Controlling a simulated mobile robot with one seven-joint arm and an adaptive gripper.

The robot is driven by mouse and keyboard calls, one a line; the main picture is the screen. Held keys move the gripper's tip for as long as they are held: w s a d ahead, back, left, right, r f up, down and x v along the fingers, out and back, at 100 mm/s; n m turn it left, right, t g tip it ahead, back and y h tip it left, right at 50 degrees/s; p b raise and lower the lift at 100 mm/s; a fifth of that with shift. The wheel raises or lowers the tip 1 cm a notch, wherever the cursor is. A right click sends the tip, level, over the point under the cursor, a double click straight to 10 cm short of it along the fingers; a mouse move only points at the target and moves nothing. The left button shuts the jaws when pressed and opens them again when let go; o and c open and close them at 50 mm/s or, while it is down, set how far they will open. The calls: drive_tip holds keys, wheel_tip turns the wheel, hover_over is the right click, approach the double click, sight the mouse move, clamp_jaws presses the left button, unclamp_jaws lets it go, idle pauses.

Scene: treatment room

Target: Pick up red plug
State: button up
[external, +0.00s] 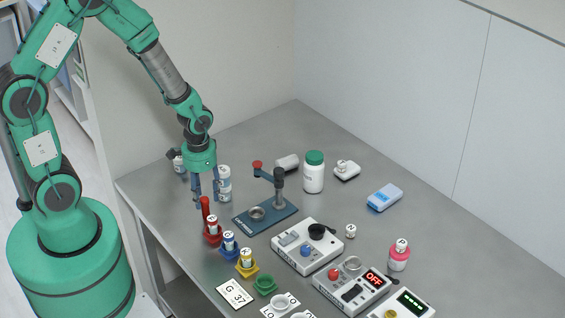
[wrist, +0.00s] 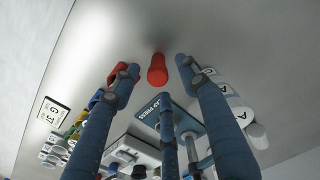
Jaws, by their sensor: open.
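The red plug (external: 205,207) is a slim red cylinder that looks upright, just behind the red vial holder in the external view. In the wrist view the plug (wrist: 157,72) shows its rounded red end between my blue fingers. My gripper (external: 206,198) points down over the near left part of the table, close above or around the plug. It is open in the wrist view (wrist: 158,66), with gaps between the fingers and the plug. The plug's lower end is hidden in the external view.
The red holder (external: 213,238) with a vial stands right beside the plug. Blue and yellow holders (external: 246,268) follow towards the front. A dark blue press (external: 265,216) stands to the right. A white bottle (external: 224,190) is close behind my gripper.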

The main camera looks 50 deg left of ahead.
sight(205, 207)
drive_tip(key=shift+f, duration=0.1)
drive_tip(key=shift+s+d+f+b, duration=0.1)
drive_tip(key=shift+f+b, duration=0.45)
drive_tip(key=shift+f, duration=1.95)
drive_tip(key=c, duration=0.8)
